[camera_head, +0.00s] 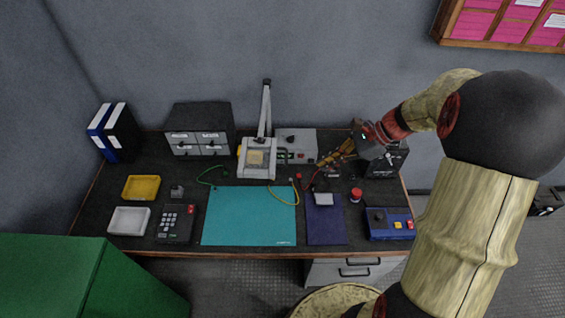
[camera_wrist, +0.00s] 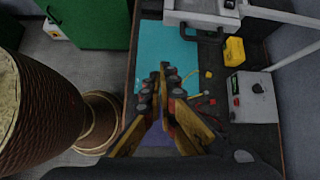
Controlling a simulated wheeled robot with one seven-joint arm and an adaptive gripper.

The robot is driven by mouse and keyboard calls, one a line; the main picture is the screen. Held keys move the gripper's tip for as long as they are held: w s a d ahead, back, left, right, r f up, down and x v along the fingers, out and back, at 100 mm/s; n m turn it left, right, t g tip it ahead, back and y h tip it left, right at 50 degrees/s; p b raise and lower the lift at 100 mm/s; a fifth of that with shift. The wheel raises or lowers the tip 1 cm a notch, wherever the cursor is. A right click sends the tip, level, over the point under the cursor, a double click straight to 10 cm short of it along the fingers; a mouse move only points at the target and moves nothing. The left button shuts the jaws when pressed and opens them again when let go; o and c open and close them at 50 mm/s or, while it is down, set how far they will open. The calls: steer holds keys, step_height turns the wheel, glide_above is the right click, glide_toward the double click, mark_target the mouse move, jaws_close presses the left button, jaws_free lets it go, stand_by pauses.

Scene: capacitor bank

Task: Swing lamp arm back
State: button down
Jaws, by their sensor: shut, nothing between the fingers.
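The lamp (camera_head: 257,157) stands at the back middle of the bench, its pale arm (camera_head: 265,108) rising steeply behind its square head. In the wrist view the lamp head (camera_wrist: 205,12) is at the top, with a dark handle (camera_wrist: 203,36) on its near edge, and the pale lamp arm (camera_wrist: 280,15) runs off to the right. My gripper (camera_head: 322,161) is to the right of the lamp head, apart from it. In the wrist view my gripper (camera_wrist: 164,66) has its fingertips together and empty, over the bench near the teal mat.
The teal mat (camera_head: 249,216) lies at the front middle. A grey power unit (camera_head: 296,145) stands behind my gripper. A black box (camera_head: 385,155) is partly behind my arm. A blue control box (camera_head: 389,223) is at front right, with trays (camera_head: 141,187) at left.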

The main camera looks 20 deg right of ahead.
steer(key=w+a+f+b, duration=0.1)
steer(key=w+a+f, duration=0.1)
steer(key=a, duration=0.3)
steer(key=w+a+f+m+b, duration=0.1)
steer(key=w+a+f, duration=0.1)
steer(key=a+f, duration=0.2)
steer(key=shift+a+m, duration=0.3)
steer(key=shift+a, duration=0.75)
